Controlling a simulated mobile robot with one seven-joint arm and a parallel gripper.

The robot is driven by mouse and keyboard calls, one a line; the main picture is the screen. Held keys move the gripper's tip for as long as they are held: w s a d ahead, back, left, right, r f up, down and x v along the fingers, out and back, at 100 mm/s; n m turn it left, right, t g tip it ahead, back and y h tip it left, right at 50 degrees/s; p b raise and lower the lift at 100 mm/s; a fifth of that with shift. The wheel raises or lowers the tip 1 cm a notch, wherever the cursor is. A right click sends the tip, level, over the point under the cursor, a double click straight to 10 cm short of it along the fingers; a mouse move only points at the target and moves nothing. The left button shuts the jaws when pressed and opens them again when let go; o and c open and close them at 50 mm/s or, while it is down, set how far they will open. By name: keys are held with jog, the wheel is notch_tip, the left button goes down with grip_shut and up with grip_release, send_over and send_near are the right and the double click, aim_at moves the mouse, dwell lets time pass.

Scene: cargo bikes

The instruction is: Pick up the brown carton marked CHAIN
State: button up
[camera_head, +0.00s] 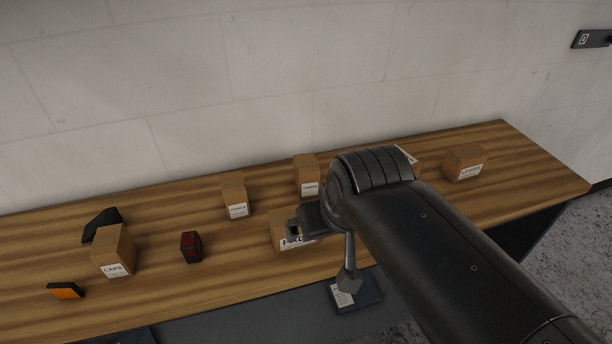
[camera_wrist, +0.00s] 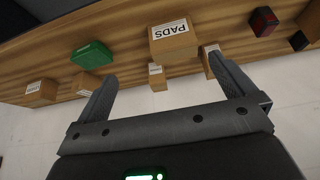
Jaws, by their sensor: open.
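No label clearly reads CHAIN. Two small brown cartons with labels too small to read stand at the back of the table in the head view: one left of centre (camera_head: 236,198) and one nearer the middle (camera_head: 307,174). In the wrist view, a small carton (camera_wrist: 157,78) shows between my fingers, and another (camera_wrist: 211,49) is partly hidden by the right finger. My gripper (camera_wrist: 162,67) is open and empty; in the head view it (camera_head: 320,255) is above the front of the table, by the PADS carton (camera_head: 284,240). That carton (camera_wrist: 172,50) is ahead of my fingers in the wrist view.
A CAPS carton (camera_head: 113,252), a black piece (camera_head: 98,222), a red-black item (camera_head: 191,246) and an orange item (camera_head: 65,290) are at left. Another carton (camera_head: 464,162) is at right. A green box (camera_wrist: 92,54) shows in the wrist view. The wall (camera_head: 250,80) stands behind.

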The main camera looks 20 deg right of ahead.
jog(key=c, duration=0.5)
jog(key=m+g, duration=0.1)
send_over(306, 172)
jog(key=f, duration=0.6)
jog(key=shift+d+f, duration=0.3)
jog(key=shift+d, duration=0.05)
jog(key=shift+d+x, duration=0.15)
jog(key=shift+x, duration=2.6)
jog(key=shift+d+x, duration=0.15)
jog(key=shift+x, duration=2.6)
